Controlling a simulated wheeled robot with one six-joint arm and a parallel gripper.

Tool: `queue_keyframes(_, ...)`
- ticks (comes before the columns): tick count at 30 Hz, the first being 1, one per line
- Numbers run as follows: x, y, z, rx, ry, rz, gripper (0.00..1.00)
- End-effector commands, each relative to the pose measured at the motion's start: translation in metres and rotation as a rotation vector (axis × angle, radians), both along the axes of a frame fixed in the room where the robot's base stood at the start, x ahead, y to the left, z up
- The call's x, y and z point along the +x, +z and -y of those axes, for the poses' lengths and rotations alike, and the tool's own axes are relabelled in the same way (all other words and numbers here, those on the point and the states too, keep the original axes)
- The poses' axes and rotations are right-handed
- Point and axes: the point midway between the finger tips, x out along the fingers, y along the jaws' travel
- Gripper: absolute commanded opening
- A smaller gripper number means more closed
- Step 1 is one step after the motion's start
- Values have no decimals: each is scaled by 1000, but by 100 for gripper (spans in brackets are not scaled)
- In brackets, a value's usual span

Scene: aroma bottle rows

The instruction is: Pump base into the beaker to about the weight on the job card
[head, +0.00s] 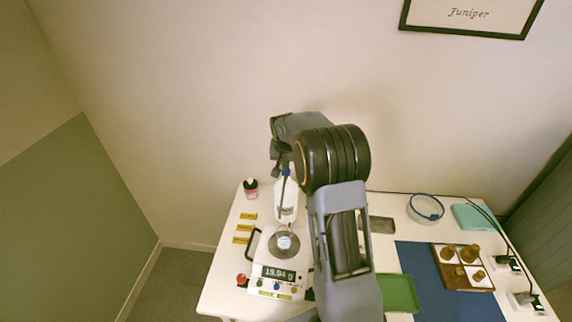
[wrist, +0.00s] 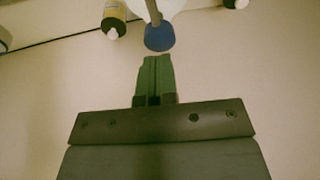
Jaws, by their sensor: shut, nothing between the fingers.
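The white pump bottle (head: 287,208) stands at the back of the scale, with a blue pump top (head: 286,172). The blue top also shows in the wrist view (wrist: 159,38), just beyond my fingertips. A small beaker (head: 285,242) with pale content sits on the round dark pan of the scale (head: 262,256). The scale's lit display (head: 279,273) seems to read about 19.94 g, but the digits are small. My gripper (wrist: 153,62) is shut and empty, close to the blue top; I cannot tell whether they touch. I cannot make out a job card.
A small dark-capped bottle (head: 250,189) and several yellow labels lie on the left. A red knob (head: 241,280) is near the front left. To the right are a green tray (head: 398,293), a blue mat (head: 425,262) and a wooden tray (head: 449,282) with brown bottles.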

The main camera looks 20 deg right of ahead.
Motion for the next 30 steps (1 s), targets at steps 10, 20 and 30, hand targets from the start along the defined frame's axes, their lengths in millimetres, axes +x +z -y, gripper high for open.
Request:
queue_keyframes(10, -15, 67, -10, -1, 0, 10, 0)
queue_keyframes(20, -23, 98, -14, 0, 0, 7, 0)
queue_keyframes(30, -24, 101, -14, -1, 0, 6, 0)
